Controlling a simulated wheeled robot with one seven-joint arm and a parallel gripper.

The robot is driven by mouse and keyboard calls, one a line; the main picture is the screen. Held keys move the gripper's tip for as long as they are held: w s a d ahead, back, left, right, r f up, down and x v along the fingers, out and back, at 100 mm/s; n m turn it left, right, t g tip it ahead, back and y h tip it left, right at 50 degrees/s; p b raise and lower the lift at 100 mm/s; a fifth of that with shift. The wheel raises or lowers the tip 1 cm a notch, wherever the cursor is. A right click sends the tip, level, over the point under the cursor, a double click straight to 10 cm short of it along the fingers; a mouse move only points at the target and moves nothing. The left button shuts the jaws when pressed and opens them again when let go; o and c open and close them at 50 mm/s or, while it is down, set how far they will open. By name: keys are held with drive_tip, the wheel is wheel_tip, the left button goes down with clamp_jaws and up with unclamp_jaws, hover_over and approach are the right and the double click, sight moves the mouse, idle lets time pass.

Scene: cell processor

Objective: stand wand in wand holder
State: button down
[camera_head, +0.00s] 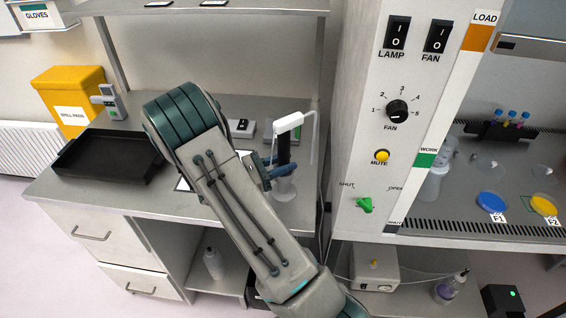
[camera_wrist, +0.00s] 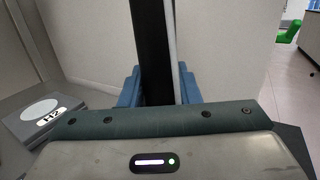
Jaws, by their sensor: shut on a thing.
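The wand has a white angled head (camera_head: 289,123) and a dark shaft (camera_head: 284,148); it stands about upright above the back right of the bench. In the wrist view its black shaft (camera_wrist: 151,50) runs between the blue fingers of my gripper (camera_wrist: 158,88). My gripper (camera_head: 268,168) is shut on the shaft. A pale, cup-like thing (camera_head: 284,189) shows just below the wand; I cannot tell whether it is the wand holder or whether the wand touches it. My arm hides part of the bench there.
A black tray (camera_head: 108,157) lies on the bench's left. A yellow bin (camera_head: 72,92) stands behind it. The cabinet's control panel (camera_head: 383,120) rises close to the right of the wand.

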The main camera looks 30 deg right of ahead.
drive_tip(key=shift+f, duration=0.3)
drive_tip(key=shift+f+b, duration=0.3)
drive_tip(key=shift+f, duration=0.05)
drive_tip(key=c, duration=1)
unclamp_jaws()
drive_tip(key=a+b, duration=0.1)
drive_tip(key=a, duration=0.3)
drive_tip(key=w+a+f+b, duration=0.1)
drive_tip(key=a, duration=0.4)
drive_tip(key=a+b, duration=0.1)
drive_tip(key=a, duration=0.3)
drive_tip(key=shift+w+a+f, duration=0.2)
drive_tip(key=shift+a, duration=0.2)
